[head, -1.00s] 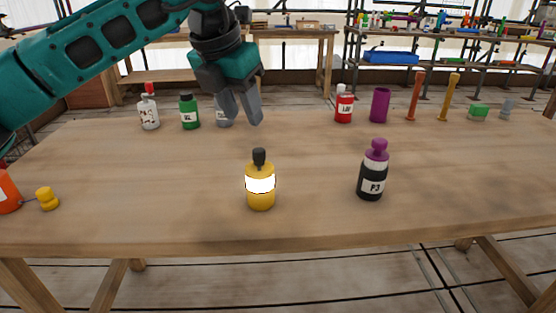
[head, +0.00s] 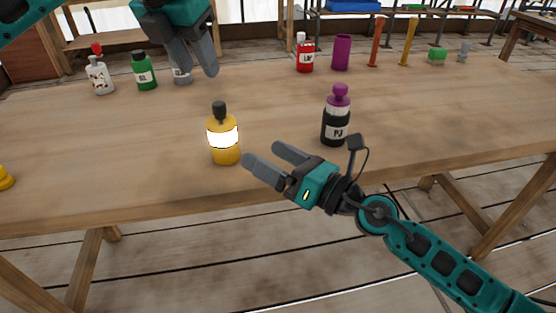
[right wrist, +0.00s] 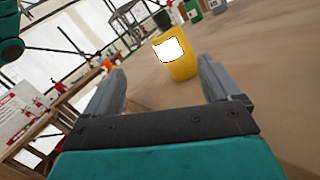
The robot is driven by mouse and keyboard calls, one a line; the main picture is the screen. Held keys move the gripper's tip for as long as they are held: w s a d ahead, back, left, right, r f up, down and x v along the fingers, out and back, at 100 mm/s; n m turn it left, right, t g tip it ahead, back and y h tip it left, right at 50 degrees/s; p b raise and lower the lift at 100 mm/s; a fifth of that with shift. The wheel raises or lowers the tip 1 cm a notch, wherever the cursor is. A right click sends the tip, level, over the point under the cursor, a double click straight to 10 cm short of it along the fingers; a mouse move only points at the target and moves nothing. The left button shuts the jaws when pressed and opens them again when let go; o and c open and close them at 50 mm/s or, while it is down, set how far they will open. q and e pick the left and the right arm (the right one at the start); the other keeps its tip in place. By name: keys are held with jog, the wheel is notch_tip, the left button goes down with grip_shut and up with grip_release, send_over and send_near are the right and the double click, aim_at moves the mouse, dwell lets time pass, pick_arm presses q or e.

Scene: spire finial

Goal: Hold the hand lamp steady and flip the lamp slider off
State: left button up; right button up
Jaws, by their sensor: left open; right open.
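The hand lamp (head: 225,152) is a yellow cylinder with a glowing white band and a dark knob on top. It stands upright on the wooden table near its front edge. The right wrist view shows the lamp (right wrist: 182,66) beyond and between my fingers, its band lit. My right gripper (head: 268,158) is open, just right of the lamp and apart from it. My left gripper (head: 198,62) is open and empty, above the back of the table, behind and left of the lamp. The slider cannot be made out clearly.
A black bottle with a purple top (head: 335,128) stands right of the lamp. A white bottle (head: 101,80), a green bottle (head: 146,77), a red bottle (head: 305,60) and a purple cup (head: 342,52) stand along the back. The table's middle is clear.

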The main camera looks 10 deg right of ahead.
aim_at(235, 143)
jog(key=f+n, duration=0.1)
jog(key=n, duration=0.1)
jog(key=w+d+f+n+g, duration=0.1)
jog(key=n, duration=0.1)
jog(key=shift+w, duration=0.15)
jog(key=shift+w+n, duration=0.15)
jog(key=shift+n, duration=0.15)
jog(key=x, duration=1.2)
jog(key=shift+w+a+f, duration=0.2)
jog(key=shift+a+f, duration=0.05)
jog(key=shift+f, duration=0.15)
jog(key=c, duration=1.1)
jog(key=shift+c, duration=0.2)
